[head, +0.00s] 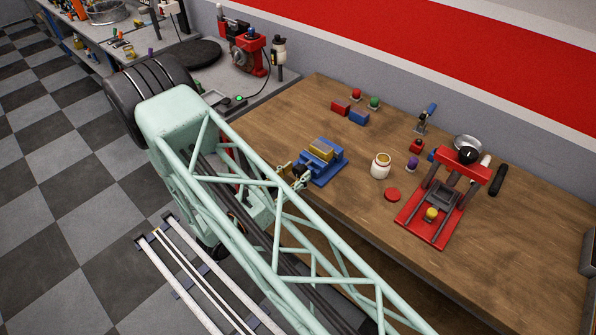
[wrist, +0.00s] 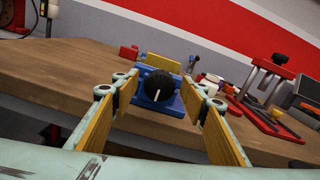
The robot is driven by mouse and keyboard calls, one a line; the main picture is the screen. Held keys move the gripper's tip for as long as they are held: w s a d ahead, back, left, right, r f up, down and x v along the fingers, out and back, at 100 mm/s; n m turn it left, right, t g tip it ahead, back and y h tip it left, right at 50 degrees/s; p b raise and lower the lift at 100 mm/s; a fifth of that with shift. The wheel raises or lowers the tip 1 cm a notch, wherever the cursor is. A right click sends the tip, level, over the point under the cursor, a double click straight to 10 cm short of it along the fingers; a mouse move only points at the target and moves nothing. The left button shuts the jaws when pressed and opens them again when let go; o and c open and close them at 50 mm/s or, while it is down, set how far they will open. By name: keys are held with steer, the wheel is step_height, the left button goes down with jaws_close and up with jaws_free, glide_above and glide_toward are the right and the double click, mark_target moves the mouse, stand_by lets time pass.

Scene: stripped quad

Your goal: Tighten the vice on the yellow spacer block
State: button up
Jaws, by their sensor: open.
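The blue vice (head: 318,166) sits near the front edge of the wooden bench, left of the middle in the head view. The yellow spacer block (head: 321,151) lies on top of it, between its jaws; whether the jaws touch it I cannot tell. It also shows in the wrist view (wrist: 160,62) behind the vice's round black knob (wrist: 158,85), which has a white mark pointing down. My gripper (wrist: 160,104) is open and empty, with its yellow-padded fingers on either side of the knob and apart from it. In the head view, my gripper (head: 294,177) is at the vice's front-left side.
A cream jar (head: 380,166) and a red lid (head: 392,195) stand right of the vice. A red press (head: 440,205) is further right. Red (head: 340,107) and blue blocks (head: 358,117) lie behind the vice. Bare wood surrounds the vice at the back and right.

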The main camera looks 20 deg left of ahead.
steer(key=shift+x, duration=0.75)
steer(key=shift+c, duration=0.5)
steer(key=c, duration=0.7)
